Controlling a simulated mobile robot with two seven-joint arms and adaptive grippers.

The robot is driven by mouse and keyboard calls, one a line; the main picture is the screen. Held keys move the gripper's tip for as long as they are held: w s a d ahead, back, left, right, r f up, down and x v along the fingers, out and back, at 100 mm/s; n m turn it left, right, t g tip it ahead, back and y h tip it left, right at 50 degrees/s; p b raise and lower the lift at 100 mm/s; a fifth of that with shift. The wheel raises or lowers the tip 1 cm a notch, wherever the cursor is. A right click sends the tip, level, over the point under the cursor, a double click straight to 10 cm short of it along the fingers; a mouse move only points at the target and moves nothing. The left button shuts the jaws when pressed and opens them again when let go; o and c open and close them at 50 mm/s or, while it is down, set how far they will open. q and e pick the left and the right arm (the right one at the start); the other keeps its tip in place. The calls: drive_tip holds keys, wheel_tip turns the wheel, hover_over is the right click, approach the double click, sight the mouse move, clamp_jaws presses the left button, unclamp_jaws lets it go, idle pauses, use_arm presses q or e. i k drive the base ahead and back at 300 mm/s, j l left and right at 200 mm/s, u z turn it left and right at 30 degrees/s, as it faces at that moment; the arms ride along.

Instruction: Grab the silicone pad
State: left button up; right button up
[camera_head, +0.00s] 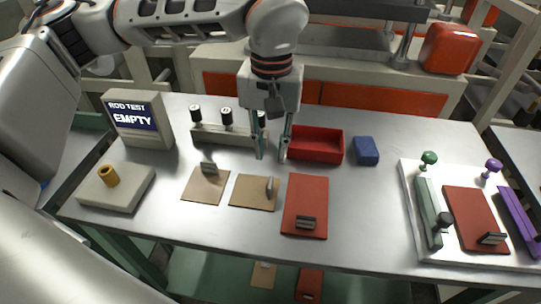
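A flat red pad (305,195) with a dark clip-like handle near its front edge lies on the grey table. Two tan square pads (206,187) and (250,191), each with a small handle, lie to its left. Which of these is silicone I cannot tell by material. My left gripper (271,156) points down above the table, behind the right tan pad and left of the red tray. Its two fingers are apart with nothing between them. My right gripper is not in view.
A red tray (342,146) and blue block (366,151) stand behind the pads. A rack with black-topped posts (207,134) is behind my gripper. A screen reading "EMPTY" (138,120) stands left. A white board (413,190) at right holds another red pad (470,212).

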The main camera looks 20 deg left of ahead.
sight(478, 229)
drive_tip(key=k, duration=1)
